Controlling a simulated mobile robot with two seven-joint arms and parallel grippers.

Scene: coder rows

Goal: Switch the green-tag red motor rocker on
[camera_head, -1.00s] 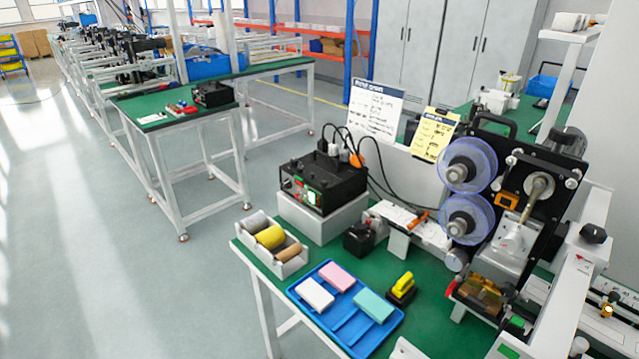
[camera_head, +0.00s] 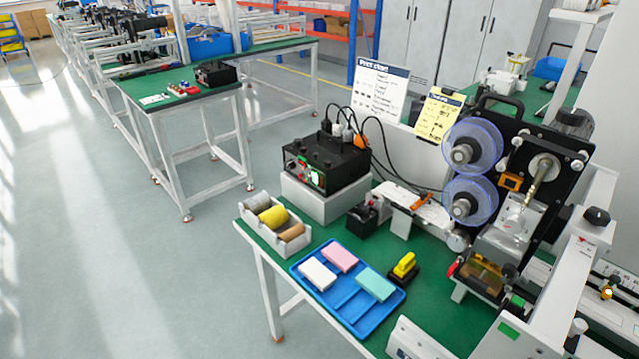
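A black control box (camera_head: 340,158) stands on a white block (camera_head: 325,203) on the green bench. Its front panel faces front left, with knobs on top and plugs with cables at the back. A small red part (camera_head: 303,173) shows on the front panel, beside a bright green-and-white patch (camera_head: 318,179). These are too small for me to tell which is the motor rocker, which tag is which, or whether it is on or off. Neither of my grippers is in view.
A blue tray (camera_head: 350,318) with coloured blocks, a white bin of rolls (camera_head: 272,235), a yellow-topped stamp (camera_head: 404,267) and a small black device (camera_head: 362,220) sit near the box. The reel machine (camera_head: 530,190) stands at right. Open floor lies at left.

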